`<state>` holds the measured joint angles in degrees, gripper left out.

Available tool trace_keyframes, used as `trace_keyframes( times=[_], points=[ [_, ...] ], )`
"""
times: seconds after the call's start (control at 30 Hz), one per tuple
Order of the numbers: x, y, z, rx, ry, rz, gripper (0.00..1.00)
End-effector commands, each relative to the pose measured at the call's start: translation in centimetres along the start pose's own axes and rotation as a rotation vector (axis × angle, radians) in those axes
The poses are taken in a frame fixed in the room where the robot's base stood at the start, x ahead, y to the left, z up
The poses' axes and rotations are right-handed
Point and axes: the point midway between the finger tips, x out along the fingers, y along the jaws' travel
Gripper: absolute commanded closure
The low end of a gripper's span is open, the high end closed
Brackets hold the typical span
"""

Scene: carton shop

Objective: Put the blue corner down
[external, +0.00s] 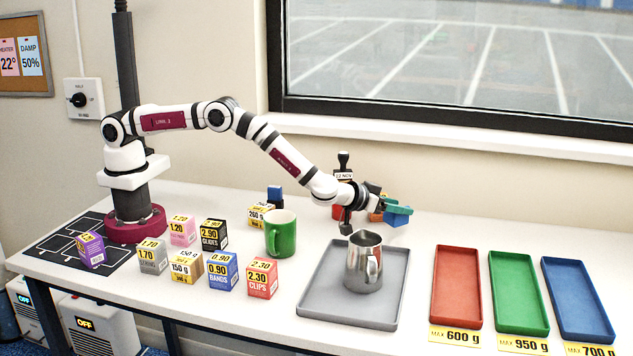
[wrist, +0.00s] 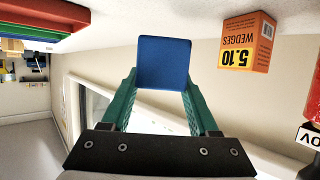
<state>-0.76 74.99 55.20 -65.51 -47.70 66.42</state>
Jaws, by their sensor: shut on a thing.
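The blue corner (wrist: 164,62) is a small blue block in the wrist view, gripped between the green fingers of my gripper (wrist: 162,82). In the external view my gripper (external: 397,212) is at the back of the table, behind the grey tray, pointing right.
A metal pitcher (external: 363,264) stands on the grey tray (external: 318,290). An orange wedges box (wrist: 246,42) and a date stamp (external: 343,168) stand near my gripper. Red (external: 457,285), green (external: 518,290) and blue (external: 577,298) trays lie at right. A green mug (external: 280,235) and several small boxes stand left.

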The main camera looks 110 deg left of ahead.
Motion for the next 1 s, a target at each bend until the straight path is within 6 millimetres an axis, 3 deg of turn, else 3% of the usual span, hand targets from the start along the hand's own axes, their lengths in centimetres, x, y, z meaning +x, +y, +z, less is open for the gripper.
trace_keyframes(
  times=[0.27, 0.63, 0.67, 0.8, 1.0],
  points=[
    [2.1, -0.3, 3.7, 0.001, -0.001, 0.001, 0.9],
    [2.3, -0.3, 4.2, 0.0, -0.001, 0.001, 0.9],
    [2.3, -0.3, 4.1, 0.0, -0.001, 0.001, 0.34],
    [2.3, -0.3, 4.1, 0.0, -0.001, 0.001, 0.09],
    [2.3, -0.3, 4.1, 0.0, -0.001, 0.001, 0.09]
  ],
)
